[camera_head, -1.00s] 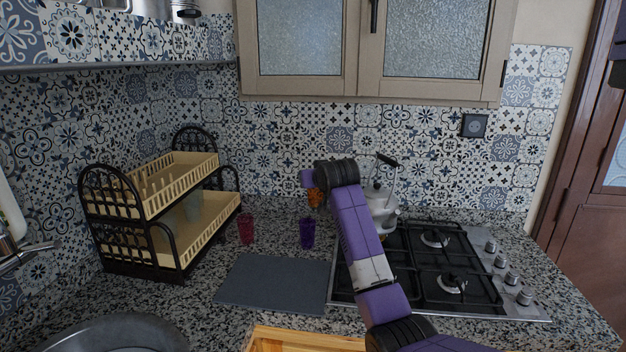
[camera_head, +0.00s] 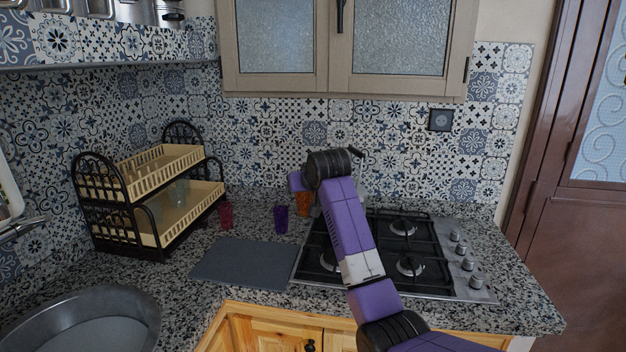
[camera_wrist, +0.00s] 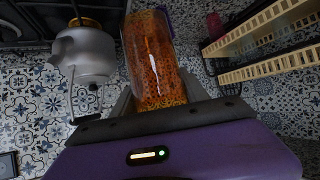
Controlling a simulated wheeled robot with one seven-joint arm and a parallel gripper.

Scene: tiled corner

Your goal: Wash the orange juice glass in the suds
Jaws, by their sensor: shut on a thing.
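The orange glass (camera_wrist: 152,58) stands out large between the fingers of my gripper (camera_wrist: 156,92) in the wrist view. My gripper is shut on it. In the head view the orange glass (camera_head: 304,203) shows just left of my forearm, near the hob; the fingers are mostly hidden there. I cannot tell whether the glass touches the counter. A grey oval basin (camera_head: 128,300) is at the bottom left of the head view, partly cut off. I cannot make out suds in it.
A purple glass (camera_head: 281,219) and a pink glass (camera_head: 225,215) stand on the counter to the left. A dish rack (camera_head: 150,200) is farther left, a grey mat (camera_head: 243,263) in front, the hob (camera_head: 440,270) to the right. A kettle (camera_wrist: 85,55) is close to the held glass.

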